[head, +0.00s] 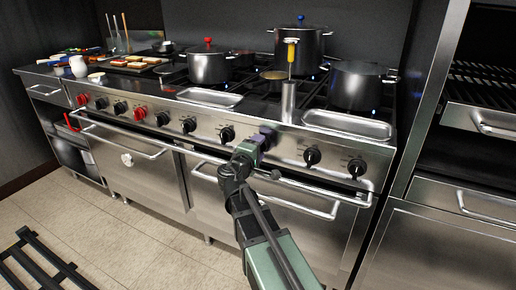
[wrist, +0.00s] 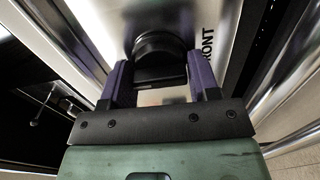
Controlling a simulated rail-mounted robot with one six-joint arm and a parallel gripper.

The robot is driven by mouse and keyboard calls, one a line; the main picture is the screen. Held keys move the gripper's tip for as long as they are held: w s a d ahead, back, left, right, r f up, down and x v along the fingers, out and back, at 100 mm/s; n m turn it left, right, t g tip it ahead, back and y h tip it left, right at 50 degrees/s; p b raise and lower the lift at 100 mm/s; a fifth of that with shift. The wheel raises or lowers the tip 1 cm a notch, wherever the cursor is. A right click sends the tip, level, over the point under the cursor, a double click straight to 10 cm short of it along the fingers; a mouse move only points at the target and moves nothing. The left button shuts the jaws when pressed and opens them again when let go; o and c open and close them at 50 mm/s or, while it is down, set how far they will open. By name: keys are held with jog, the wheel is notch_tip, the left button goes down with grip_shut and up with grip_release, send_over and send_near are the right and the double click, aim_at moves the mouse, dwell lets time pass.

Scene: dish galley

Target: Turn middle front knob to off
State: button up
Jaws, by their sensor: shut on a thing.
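My gripper (head: 262,138) is at the front control panel (head: 285,148) of the steel range, between black knobs. In the wrist view its two purple fingers (wrist: 160,78) stand on either side of a black knob (wrist: 160,48) and are shut on it. Part of the word "FRONT" shows on the panel to the right of this knob. In the head view my gripper hides the held knob. Its pointer direction cannot be made out.
Black knobs (head: 227,134) and (head: 312,156) flank my gripper; red knobs (head: 139,113) are further left. An oven door handle (head: 290,199) runs below. Pots (head: 357,86) and steel trays (head: 347,125) stand on the range top. Blue flames show under some pots.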

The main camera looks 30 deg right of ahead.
jog(key=o, duration=0.9)
jog(key=v, duration=1)
jog(key=shift+s+a, duration=0.25)
jog(key=shift+a, duration=0.05)
